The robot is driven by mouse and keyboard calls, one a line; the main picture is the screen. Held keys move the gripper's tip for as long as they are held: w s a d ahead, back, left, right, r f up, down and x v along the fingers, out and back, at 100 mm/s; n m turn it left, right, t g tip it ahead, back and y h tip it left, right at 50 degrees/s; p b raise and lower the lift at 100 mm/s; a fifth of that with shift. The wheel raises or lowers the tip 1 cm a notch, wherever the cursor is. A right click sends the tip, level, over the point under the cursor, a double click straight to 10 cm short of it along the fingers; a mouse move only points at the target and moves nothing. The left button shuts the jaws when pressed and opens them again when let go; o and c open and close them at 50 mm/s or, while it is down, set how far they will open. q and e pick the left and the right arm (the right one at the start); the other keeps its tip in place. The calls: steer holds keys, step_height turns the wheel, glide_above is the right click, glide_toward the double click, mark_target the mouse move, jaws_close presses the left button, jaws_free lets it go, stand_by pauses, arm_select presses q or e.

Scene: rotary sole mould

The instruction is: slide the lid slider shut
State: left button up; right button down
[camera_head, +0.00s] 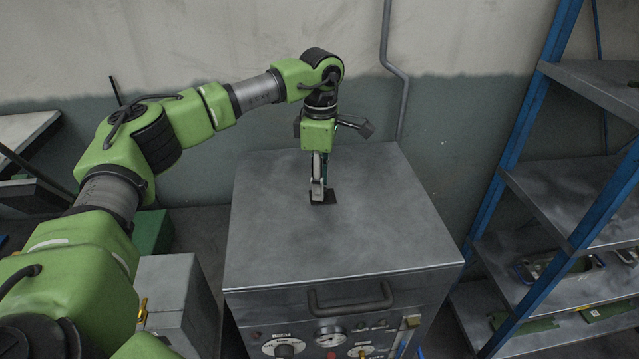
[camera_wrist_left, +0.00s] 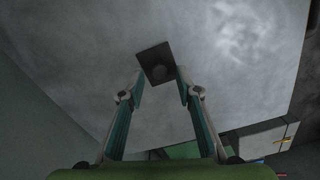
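A small dark square plate (camera_head: 331,196) sits on the grey metal lid (camera_head: 340,238) of the machine. It appears to be the slider; I cannot tell how far it is from shut. My left gripper (camera_head: 317,198) points down at it and covers part of it. In the left wrist view, the dark plate (camera_wrist_left: 156,58) shows a rounded darker spot near its middle. The fingertips of my left gripper (camera_wrist_left: 161,74) are apart, one near each side of the plate's near edge, with nothing clearly clamped. I cannot tell whether they touch it. My right gripper is out of view.
The machine's front has a bar handle (camera_head: 350,300), a gauge (camera_head: 330,337) and knobs. A blue-framed shelf (camera_head: 525,150) with trays stands at the right. A wall with a conduit (camera_head: 387,35) is behind. The lid's front and right areas are clear. A grey box (camera_head: 172,290) stands left.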

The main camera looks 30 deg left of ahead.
arm_select(q)
step_height(320, 180, up, 11)
steer(key=shift+r, duration=0.2)
steer(key=shift+a, duration=0.15)
stand_by(0.3)
